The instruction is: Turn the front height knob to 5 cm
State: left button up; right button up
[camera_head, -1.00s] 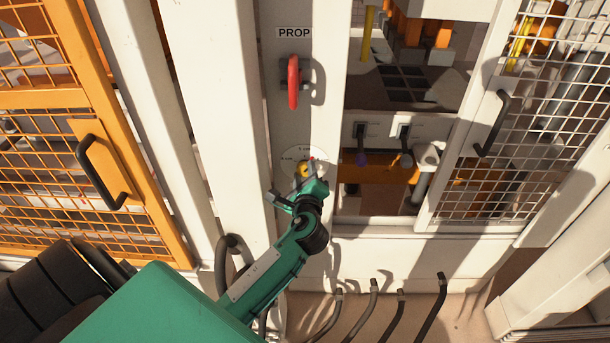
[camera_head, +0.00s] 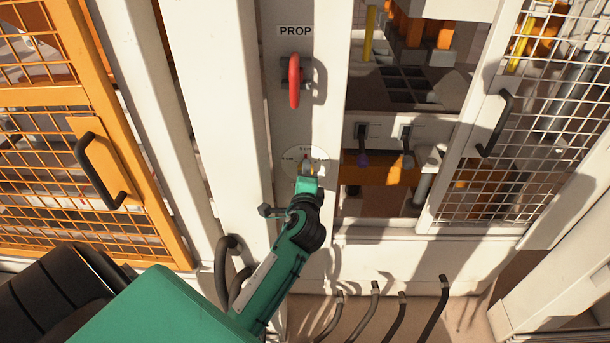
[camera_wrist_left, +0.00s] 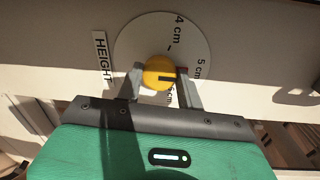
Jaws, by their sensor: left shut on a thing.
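The yellow height knob (camera_wrist_left: 158,70) sits on a round white dial (camera_wrist_left: 135,42), with a HEIGHT label (camera_wrist_left: 102,58) beside it. My left gripper (camera_wrist_left: 161,80) is shut on the knob, one grey finger on each side. A dark line on the knob points right in the wrist view, roughly toward the "5 cm" mark (camera_wrist_left: 201,68). The "4 cm" mark (camera_wrist_left: 179,28) is above, and a third mark below is partly hidden by a finger. In the head view my left gripper (camera_head: 306,172) covers most of the knob, on the dial (camera_head: 291,163). My right gripper is not in view.
A red handle (camera_head: 294,82) under a PROP label (camera_head: 295,31) is above the dial on the same white post. An orange mesh door (camera_head: 155,215) is at the left, a white mesh door (camera_head: 437,215) at the right.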

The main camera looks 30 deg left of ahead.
dwell(0.4)
pick_arm(q)
jog(key=o, duration=1)
jog(key=b+v, duration=0.3)
jog(key=v, duration=1.1)
